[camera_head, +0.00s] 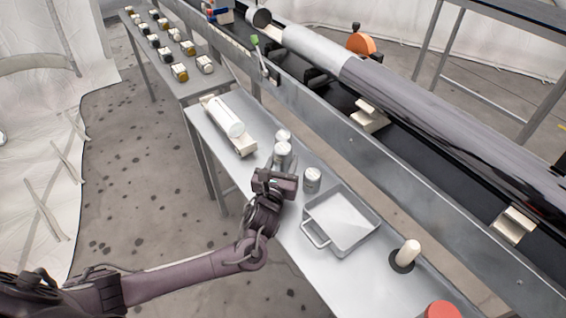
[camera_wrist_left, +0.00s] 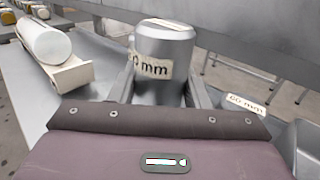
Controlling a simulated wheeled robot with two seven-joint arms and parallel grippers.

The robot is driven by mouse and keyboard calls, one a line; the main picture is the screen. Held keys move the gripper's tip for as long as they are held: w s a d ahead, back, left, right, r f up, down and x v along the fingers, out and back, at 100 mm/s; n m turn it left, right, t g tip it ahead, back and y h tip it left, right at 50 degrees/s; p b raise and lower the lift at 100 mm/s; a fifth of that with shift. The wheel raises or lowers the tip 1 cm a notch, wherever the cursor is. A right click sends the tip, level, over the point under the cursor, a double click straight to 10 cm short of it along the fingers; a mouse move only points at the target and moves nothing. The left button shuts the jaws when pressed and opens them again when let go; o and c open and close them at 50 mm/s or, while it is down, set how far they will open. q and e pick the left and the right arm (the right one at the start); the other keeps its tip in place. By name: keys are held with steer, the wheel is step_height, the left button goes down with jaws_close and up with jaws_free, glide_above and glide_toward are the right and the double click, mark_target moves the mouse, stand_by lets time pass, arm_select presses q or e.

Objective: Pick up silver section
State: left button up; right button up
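A silver section (camera_head: 283,152), a short metal cylinder, stands upright on the narrow metal side table. In the left wrist view the silver section (camera_wrist_left: 164,60) carries a partly hidden label ending in "mm". My left gripper (camera_head: 281,168) is at its near side, low over the table. In the left wrist view the fingers of the left gripper (camera_wrist_left: 160,92) stand on either side of the cylinder and look open. Contact cannot be made out, and its lower part is hidden by the gripper body. My right gripper is out of view.
Another silver cylinder (camera_head: 312,180) stands just right of the gripper, beside a metal tray (camera_head: 342,222). A white cylinder (camera_head: 223,116) lies in a cradle to the left. A pale peg (camera_head: 410,251) and red object (camera_head: 442,310) are nearer. The long rail (camera_head: 350,140) borders the table.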

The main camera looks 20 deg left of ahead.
arm_select(q)
steer(key=c, duration=0.7)
steer(key=shift+r, duration=0.1)
steer(key=shift+c, duration=0.3)
